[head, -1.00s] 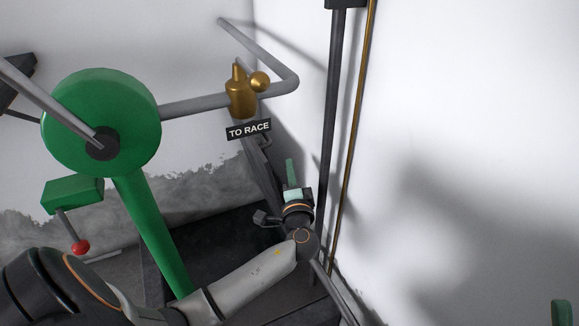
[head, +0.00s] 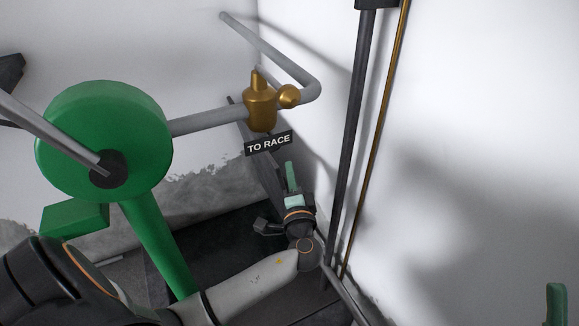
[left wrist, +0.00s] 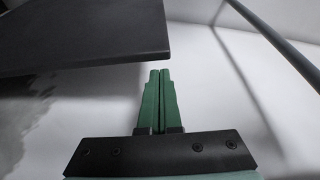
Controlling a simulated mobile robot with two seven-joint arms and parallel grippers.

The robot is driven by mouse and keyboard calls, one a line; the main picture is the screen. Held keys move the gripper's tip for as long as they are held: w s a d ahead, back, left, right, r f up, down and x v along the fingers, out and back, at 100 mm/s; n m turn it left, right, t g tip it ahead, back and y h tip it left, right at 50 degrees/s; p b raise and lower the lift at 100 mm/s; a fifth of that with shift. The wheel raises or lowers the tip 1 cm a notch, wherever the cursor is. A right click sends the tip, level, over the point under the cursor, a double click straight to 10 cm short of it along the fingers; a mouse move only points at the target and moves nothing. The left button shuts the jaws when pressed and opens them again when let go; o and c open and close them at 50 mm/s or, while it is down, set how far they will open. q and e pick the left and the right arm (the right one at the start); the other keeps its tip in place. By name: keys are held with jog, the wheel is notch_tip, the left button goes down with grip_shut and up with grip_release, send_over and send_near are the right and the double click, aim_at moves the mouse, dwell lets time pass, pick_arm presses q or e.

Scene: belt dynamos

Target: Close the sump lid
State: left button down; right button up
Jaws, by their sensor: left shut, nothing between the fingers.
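A dark flat panel (head: 262,165), which looks like the raised sump lid, stands steeply tilted behind my left gripper. Its dark slab (left wrist: 90,38) fills the upper left of the left wrist view. Below it in the head view is a dark box-like sump (head: 215,245), partly hidden by my left arm and a green post. My left gripper (head: 291,177) points up just right of the panel. Its green fingers (left wrist: 158,100) are together and empty, close to the panel's edge; I cannot tell whether they touch it. A green fingertip of my right gripper (head: 556,303) shows at the lower right.
A green wheel (head: 105,142) on a green post stands at left. A dark vertical pole (head: 352,140) and thin brass pipe (head: 378,130) stand close right of the gripper.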

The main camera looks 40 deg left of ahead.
pick_arm(q)
jog(key=shift+s+a, duration=0.2)
jog(key=shift+s, duration=0.2)
jog(key=shift+f, duration=0.1)
jog(key=s+a+f, duration=0.4)
jog(key=s+a, duration=0.2)
jog(key=s, duration=0.5)
jog(key=shift+b, duration=0.45)
jog(key=shift+w+r, duration=0.1)
